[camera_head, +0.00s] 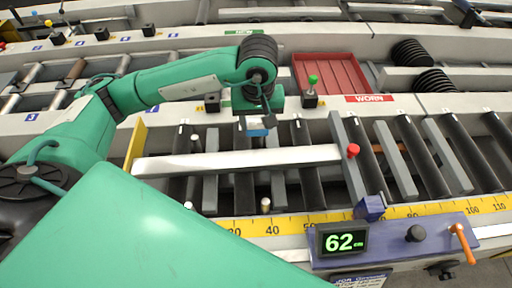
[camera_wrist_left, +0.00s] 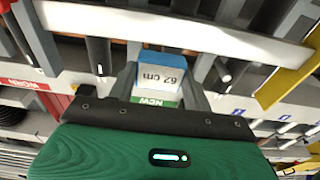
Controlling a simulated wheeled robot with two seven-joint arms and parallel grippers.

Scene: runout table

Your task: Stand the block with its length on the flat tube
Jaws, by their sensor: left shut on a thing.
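A small block (camera_head: 257,131), blue with a white label, is held between the fingers of my left gripper (camera_head: 257,120). In the left wrist view the block (camera_wrist_left: 160,76) shows "62 cm" on its white face and a green band reading "NEW". The flat tube (camera_head: 240,161) is a long pale bar lying across the rollers. It also shows in the left wrist view (camera_wrist_left: 180,22), beyond the block. In the head view the block hangs just behind the tube's far edge, apart from its top as far as I can tell. My right gripper is not in view.
A grey stop plate with a red knob (camera_head: 353,150) stands at the tube's right end, a yellow plate (camera_head: 135,144) near its left end. A display (camera_head: 343,242) reads 62 cm. Behind are a red tray (camera_head: 330,74) marked "WORN" and a green-knobbed lever (camera_head: 312,88).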

